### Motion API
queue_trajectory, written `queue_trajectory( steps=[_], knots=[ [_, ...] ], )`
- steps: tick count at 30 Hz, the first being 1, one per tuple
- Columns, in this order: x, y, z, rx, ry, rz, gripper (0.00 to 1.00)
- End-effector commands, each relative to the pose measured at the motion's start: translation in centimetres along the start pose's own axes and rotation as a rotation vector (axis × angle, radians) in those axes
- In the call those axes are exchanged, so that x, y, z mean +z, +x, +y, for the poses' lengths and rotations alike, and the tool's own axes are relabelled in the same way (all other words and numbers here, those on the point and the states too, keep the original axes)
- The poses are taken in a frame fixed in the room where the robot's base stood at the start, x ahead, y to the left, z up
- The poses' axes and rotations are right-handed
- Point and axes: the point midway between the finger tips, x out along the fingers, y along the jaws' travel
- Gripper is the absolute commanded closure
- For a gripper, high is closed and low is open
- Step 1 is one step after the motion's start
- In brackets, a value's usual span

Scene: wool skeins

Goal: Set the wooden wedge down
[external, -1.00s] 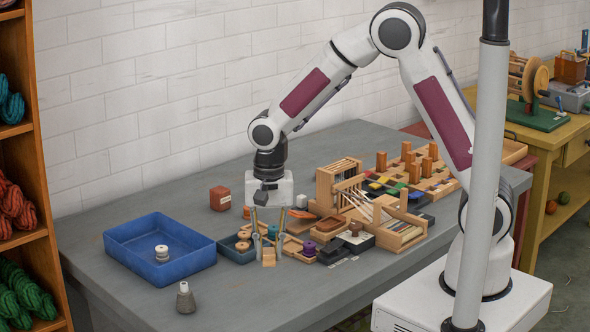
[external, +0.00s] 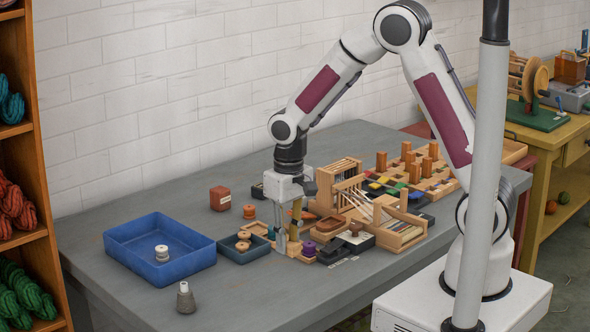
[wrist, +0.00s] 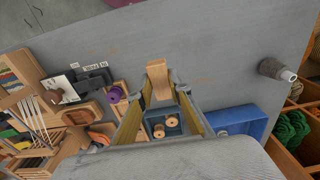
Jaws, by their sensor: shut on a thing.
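My gripper (external: 287,248) points down over the near side of the crowded part of the grey table. It is shut on the wooden wedge, a small light-brown block. The wedge shows between the fingertips in the wrist view (wrist: 157,74), and a small part of it shows in the external view (external: 295,249). The fingers partly cover it. I cannot tell whether its underside touches the table or is slightly above it.
A purple spool (external: 309,249) is close on the right. The blue bin (external: 160,278) and a grey cone (external: 186,300) are farther left. Bare grey tabletop (external: 270,300) lies in front.

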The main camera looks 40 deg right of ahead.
Motion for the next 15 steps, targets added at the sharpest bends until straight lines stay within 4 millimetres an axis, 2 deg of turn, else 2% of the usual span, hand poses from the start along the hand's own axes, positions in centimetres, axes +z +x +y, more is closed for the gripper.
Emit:
queue_trajectory(
  steps=[9,15],
  knots=[
    [-0.6,0.5,5.4,0.003,-0.157,-0.005,0.96],
    [-0.7,0.8,9.5,0.004,-0.134,-0.011,0.96]
  ],
)
